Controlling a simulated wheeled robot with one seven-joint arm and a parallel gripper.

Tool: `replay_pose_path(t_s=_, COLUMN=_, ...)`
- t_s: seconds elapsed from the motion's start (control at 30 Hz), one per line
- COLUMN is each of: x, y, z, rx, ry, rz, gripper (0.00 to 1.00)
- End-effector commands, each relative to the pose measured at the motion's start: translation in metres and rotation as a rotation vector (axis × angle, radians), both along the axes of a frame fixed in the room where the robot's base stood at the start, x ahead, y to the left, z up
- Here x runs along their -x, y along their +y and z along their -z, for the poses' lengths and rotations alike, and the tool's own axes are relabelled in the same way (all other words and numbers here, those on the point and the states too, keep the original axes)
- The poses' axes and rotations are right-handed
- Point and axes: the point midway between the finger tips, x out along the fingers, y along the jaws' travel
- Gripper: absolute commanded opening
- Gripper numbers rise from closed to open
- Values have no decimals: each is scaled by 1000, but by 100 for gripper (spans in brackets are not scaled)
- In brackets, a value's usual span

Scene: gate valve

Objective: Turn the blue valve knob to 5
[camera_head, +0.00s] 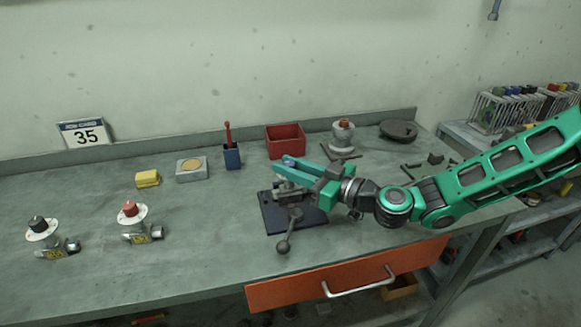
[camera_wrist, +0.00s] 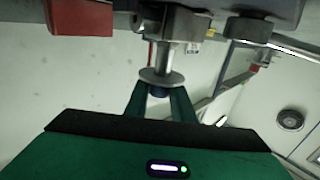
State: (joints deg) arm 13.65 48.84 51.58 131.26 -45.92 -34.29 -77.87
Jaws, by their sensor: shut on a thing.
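The blue valve knob (camera_wrist: 157,92) shows in the wrist view below a round grey dial disc (camera_wrist: 161,77) on a metal stem. My gripper (camera_wrist: 160,100) is shut on the knob, with one green finger on each side. In the head view my gripper (camera_head: 287,165) reaches in from the right above a dark base plate (camera_head: 268,218) with a clamp. The fingers cover most of the knob there. The dial's marks and the knob's pointer direction cannot be read in either view.
Two other valves, with a black knob (camera_head: 38,223) and a red knob (camera_head: 130,209), stand at left. A ball-ended lever (camera_head: 284,245) sticks out in front.

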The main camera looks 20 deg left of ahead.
Motion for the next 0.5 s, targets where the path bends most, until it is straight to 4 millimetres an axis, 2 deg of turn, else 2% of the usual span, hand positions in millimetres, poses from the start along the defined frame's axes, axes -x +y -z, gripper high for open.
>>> replay_pose_path(t_s=0.5, x=-4, y=0, z=-1, rx=-2, ry=-3, rz=-444, gripper=0)
